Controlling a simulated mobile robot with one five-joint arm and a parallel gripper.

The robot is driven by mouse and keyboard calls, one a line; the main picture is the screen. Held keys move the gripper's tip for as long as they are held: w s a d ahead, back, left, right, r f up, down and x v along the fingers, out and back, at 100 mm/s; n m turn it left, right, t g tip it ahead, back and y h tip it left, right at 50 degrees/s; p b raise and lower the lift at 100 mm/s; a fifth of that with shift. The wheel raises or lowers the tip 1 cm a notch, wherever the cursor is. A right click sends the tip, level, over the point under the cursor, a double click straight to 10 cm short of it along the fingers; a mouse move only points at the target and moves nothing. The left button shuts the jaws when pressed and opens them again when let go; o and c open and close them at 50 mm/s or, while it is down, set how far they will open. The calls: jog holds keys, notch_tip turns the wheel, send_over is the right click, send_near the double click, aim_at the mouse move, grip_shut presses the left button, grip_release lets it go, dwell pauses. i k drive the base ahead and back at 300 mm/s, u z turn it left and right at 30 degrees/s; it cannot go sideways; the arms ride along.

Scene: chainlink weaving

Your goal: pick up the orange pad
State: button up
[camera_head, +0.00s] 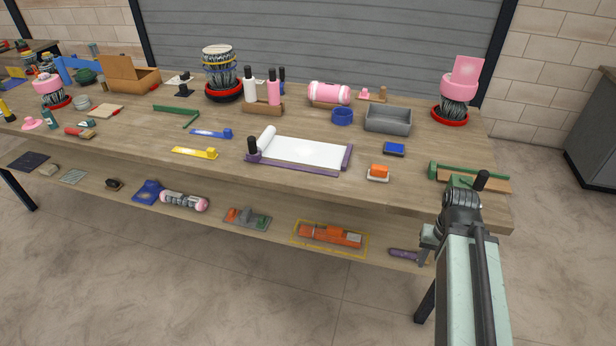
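A small orange pad-like block (379,169) sits on a small white tray (377,179) near the front edge of the wooden table, right of centre. My gripper (440,232) is at the end of my arm at the lower right, in front of the table edge. It is to the right of and nearer than the orange block, and apart from it. Its fingertips are small and partly hidden, so I cannot tell whether it is open or shut. A larger orange tool (330,235) lies on a yellow-edged mat on the lower shelf.
A dark blue pad (394,149) lies behind the orange block. A white roll sheet in a purple frame (347,158) is to its left. A green tool on a board (470,172) is to its right. A grey tray (388,119) stands farther back. Bare wood surrounds the block.

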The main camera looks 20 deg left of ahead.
aim_at(380, 173)
jog(key=u, duration=1.85)
jog(key=i, duration=0.75)
jog(key=z, duration=0.05)
